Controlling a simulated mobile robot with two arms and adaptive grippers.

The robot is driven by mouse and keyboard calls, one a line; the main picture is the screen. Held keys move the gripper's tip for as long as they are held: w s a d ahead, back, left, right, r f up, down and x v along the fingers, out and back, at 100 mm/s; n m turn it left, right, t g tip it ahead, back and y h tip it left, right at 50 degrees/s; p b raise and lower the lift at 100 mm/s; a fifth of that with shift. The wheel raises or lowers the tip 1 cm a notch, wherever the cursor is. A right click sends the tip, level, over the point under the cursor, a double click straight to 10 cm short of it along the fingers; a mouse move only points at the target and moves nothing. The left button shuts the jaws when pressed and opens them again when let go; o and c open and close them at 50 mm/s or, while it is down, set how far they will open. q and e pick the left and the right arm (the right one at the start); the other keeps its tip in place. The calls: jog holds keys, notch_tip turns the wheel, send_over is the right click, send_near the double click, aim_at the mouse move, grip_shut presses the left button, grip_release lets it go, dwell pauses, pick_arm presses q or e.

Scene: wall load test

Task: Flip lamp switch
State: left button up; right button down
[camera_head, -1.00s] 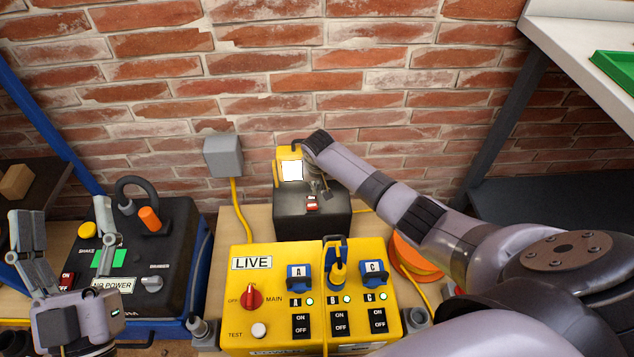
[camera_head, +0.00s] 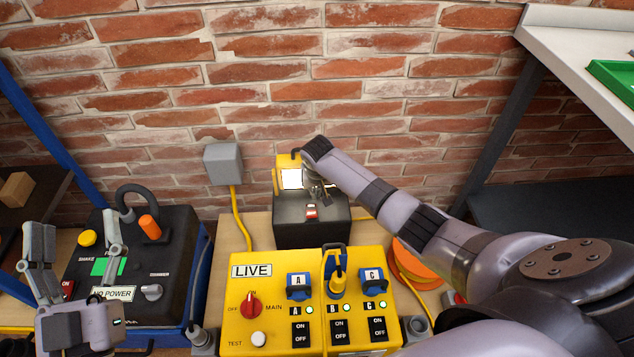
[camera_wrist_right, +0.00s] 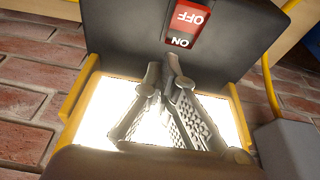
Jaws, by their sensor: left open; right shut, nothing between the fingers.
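The lamp has a black base (camera_head: 294,232) and a yellow-framed bright white panel (camera_head: 291,179), and stands against the brick wall. Its red rocker switch (camera_head: 311,212) is on the base; in the right wrist view the red switch (camera_wrist_right: 188,22) reads OFF and ON. My right gripper (camera_head: 322,199) is at the lamp, just above the switch in the head view. In the right wrist view the shut, empty fingers (camera_wrist_right: 172,62) point at the ON end, with a small gap in the picture. My left gripper (camera_head: 75,235) is open and empty, in front of the black box.
A black NO POWER box (camera_head: 180,250) is on the left. An orange cable reel (camera_head: 425,272) lies at right under my right arm.

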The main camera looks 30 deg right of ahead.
aim_at(317, 210)
jog(key=v, duration=1.1)
